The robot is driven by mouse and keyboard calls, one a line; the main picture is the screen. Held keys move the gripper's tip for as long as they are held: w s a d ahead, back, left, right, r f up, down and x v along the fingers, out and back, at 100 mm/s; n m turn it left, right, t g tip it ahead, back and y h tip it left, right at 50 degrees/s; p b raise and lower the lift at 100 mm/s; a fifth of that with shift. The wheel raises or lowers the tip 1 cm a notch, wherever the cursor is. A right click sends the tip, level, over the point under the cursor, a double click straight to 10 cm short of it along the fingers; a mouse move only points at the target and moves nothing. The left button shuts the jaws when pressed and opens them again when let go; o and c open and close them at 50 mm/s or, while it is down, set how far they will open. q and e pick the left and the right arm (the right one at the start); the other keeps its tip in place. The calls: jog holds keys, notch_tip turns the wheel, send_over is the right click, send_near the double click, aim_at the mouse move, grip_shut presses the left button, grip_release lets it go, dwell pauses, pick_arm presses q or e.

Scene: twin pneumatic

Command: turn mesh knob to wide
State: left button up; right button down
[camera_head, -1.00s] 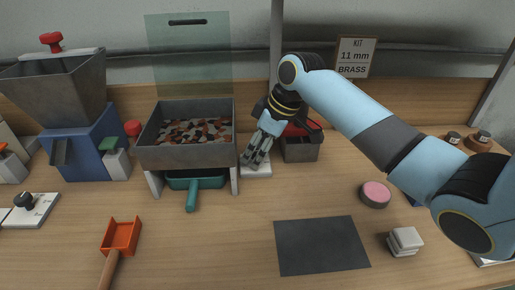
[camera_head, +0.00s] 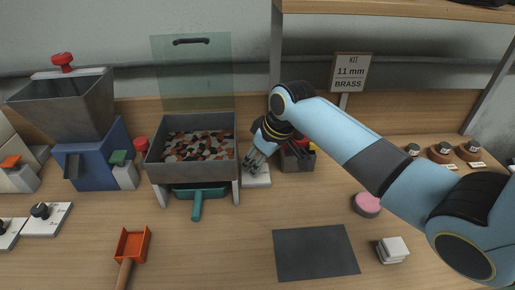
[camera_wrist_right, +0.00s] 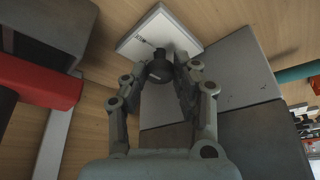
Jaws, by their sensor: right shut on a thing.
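The mesh knob (camera_wrist_right: 160,68) is a dark round knob on a white plate (camera_wrist_right: 157,30) in the right wrist view. In the head view the white plate (camera_head: 258,182) lies on the table just right of the sieve box (camera_head: 190,176), and the knob is hidden by my fingers. My right gripper (camera_head: 252,166) reaches down over the plate. In the right wrist view the right gripper (camera_wrist_right: 162,75) is shut on the knob, one finger on each side. The label on the plate is too small to read. My left gripper is not in view.
A small grey bin (camera_head: 299,162) stands close right of my gripper. A dark mat (camera_head: 316,253), a pink puck (camera_head: 367,204) and an orange scoop (camera_head: 133,244) lie in front. The table before the plate is clear.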

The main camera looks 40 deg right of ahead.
jog(key=shift+m, duration=0.4)
jog(key=c, duration=1)
grip_release()
jog(key=shift+r, duration=0.1)
jog(key=v, duration=1.2)
jog(key=shift+s+a, duration=0.15)
jog(key=shift+f, duration=0.2)
